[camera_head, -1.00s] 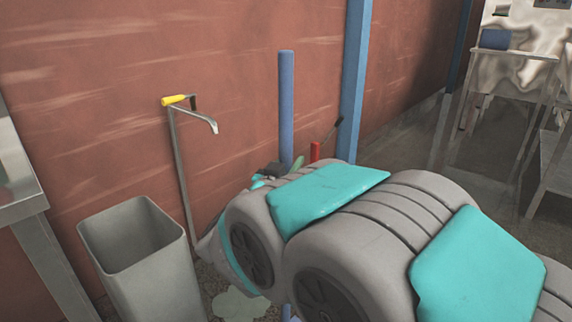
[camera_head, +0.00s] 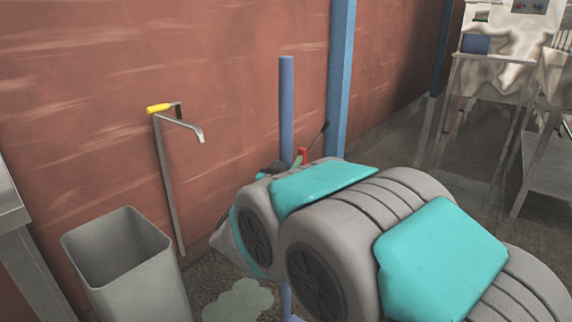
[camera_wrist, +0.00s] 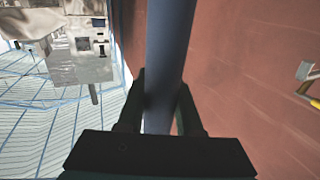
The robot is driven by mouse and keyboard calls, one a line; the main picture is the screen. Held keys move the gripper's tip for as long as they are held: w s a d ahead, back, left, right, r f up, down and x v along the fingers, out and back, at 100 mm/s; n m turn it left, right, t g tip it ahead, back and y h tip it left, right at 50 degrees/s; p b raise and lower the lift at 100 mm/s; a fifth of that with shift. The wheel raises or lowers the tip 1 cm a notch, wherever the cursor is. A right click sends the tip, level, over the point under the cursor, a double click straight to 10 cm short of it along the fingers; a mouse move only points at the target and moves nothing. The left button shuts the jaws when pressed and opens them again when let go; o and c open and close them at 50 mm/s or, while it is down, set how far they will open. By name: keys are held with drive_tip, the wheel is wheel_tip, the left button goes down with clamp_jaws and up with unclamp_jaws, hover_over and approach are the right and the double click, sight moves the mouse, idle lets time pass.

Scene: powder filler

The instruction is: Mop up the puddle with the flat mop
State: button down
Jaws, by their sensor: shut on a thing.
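The flat mop's blue handle (camera_head: 286,110) stands upright in front of the red wall in the head view. In the wrist view the handle (camera_wrist: 165,50) runs between the dark fingers of my gripper (camera_wrist: 160,95), which is shut on it. In the head view my arm hides most of the gripper and the lower handle. A short blue piece shows at the bottom edge below my arm; the mop head itself cannot be made out.
A grey open bin (camera_head: 122,255) stands left of the puddle. A metal tool with a yellow grip (camera_head: 158,108) leans on the wall. A steel table (camera_head: 25,230) is at the left edge. A blue post (camera_head: 342,80) stands by the wall; machines and open floor are at right.

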drive_tip(key=shift+w+d+r, duration=0.1)
drive_tip(key=shift+w+d, duration=0.55)
drive_tip(key=shift+w, duration=0.15)
drive_tip(key=shift+f+b, duration=1.2)
drive_tip(key=shift+f, duration=1.25)
drive_tip(key=shift+w+a, duration=0.1)
